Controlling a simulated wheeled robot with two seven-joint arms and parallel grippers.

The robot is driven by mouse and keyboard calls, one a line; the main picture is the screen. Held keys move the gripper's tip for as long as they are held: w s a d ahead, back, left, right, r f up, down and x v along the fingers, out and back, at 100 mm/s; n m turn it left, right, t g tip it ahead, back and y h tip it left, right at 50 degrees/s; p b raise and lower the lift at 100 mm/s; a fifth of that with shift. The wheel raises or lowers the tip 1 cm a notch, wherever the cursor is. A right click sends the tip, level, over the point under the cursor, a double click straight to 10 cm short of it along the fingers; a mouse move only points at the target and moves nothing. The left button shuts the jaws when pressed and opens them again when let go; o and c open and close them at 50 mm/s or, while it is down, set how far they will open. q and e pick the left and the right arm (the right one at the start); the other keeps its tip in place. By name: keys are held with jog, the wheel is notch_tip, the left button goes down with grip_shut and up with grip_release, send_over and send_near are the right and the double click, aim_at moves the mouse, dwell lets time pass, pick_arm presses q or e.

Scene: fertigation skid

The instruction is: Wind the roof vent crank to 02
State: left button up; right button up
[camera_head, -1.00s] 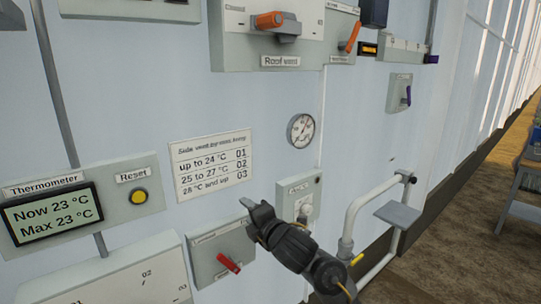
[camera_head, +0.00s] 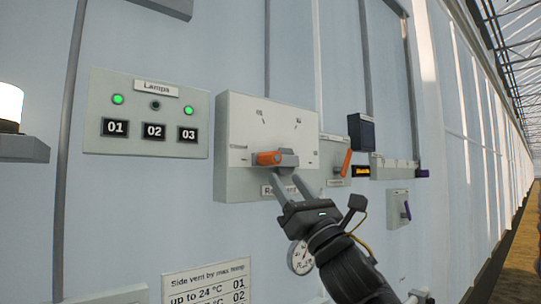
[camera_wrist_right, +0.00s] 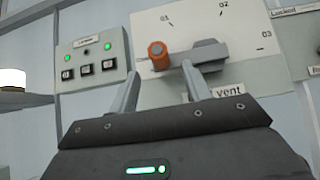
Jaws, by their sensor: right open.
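The roof vent crank has an orange grip (camera_head: 268,158) on a grey hub (camera_head: 289,158). It sits on a pale panel (camera_head: 245,120) whose name plate is partly covered by my gripper. The grip points left, away from the 01, 02 and 03 marks, which read in the right wrist view; 02 (camera_wrist_right: 223,5) is at the top. My right gripper (camera_head: 286,180) is open and empty, its fingertips just below the crank. In the right wrist view the orange grip (camera_wrist_right: 157,54) shows between and beyond the fingertips (camera_wrist_right: 162,72); contact cannot be told. My left gripper is out of view.
A Lamps panel (camera_head: 146,115) at left has 01 and 03 lit green, 02 dark. Right of the crank are another orange lever (camera_head: 347,162) and a purple-handled switch box (camera_head: 398,209). A gauge (camera_head: 300,258) and a side vent card (camera_head: 208,283) are below.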

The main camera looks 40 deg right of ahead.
aim_at(270, 157)
jog(key=p+x, duration=0.3)
jog(key=x, duration=0.5)
jog(key=shift+w+a+r+p, duration=0.1)
jog(key=shift+w+r+p, duration=0.2)
jog(key=shift+p, duration=0.1)
jog(key=shift+f, duration=0.1)
jog(key=shift+c, duration=0.5)
grip_shut()
